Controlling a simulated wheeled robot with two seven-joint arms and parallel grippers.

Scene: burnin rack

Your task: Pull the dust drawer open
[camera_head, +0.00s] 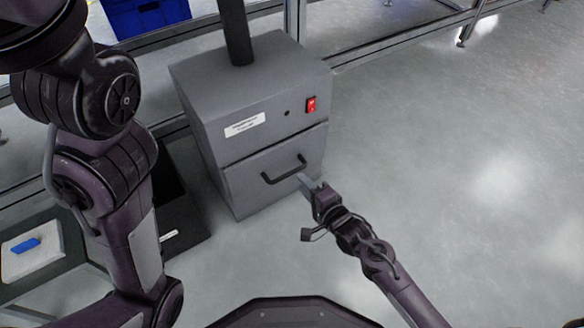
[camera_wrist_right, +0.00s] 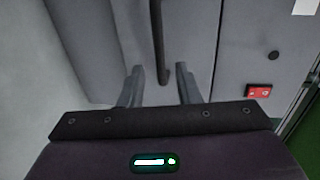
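The dust drawer (camera_head: 276,172) is the lower front of a grey box-shaped unit (camera_head: 205,95) and looks shut. It has a dark bar handle (camera_head: 284,170). My right gripper (camera_head: 304,180) is close to the right part of the handle. In the right wrist view the gripper (camera_wrist_right: 160,80) is open, and the handle (camera_wrist_right: 158,40) runs between the lines of its two fingers. I cannot tell whether the fingers touch the handle. My left arm crosses the left of the head view, but its gripper is out of view.
A red switch (camera_head: 311,104) and a white label (camera_head: 245,124) are on the unit's upper front. A dark pipe (camera_head: 236,30) rises from its top. A blue crate (camera_head: 146,16) is behind. A tray with a blue item (camera_head: 25,245) is at left. The floor at right is clear.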

